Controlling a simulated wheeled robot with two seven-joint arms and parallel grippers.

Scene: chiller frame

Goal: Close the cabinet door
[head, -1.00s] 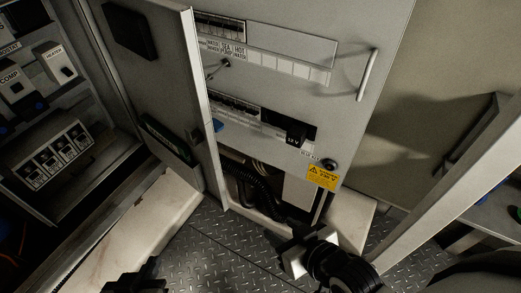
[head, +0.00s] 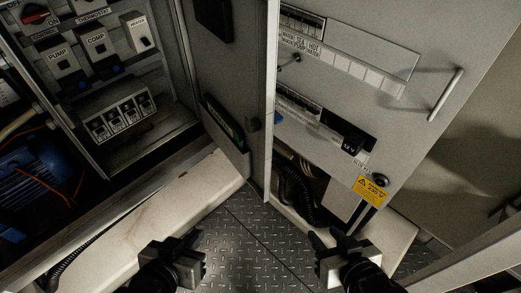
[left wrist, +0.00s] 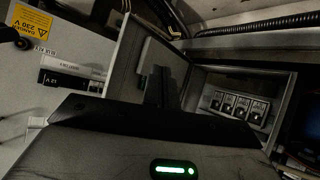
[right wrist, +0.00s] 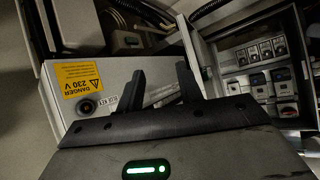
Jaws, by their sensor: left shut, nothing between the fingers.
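The cabinet door (head: 236,85) is a grey panel standing open at the right side of the open cabinet (head: 165,125). A dark box and a dark strip with green sit on its face. Its pale free edge stands upright near the middle of the head view. My left gripper (head: 202,252) is shut and empty, low in front of the door and to its left. In the left wrist view its fingers (left wrist: 163,80) sit together before the door. My right gripper (head: 326,240) is open and empty, to the right of the door edge; its fingers (right wrist: 163,80) are spread.
Right of the door stands a grey breaker panel (head: 400,110) with a bar handle (head: 446,95) and a yellow warning label (head: 370,191). A pale ledge (head: 165,215) runs below the cabinet. Diamond-plate floor (head: 260,240) lies clear between my grippers.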

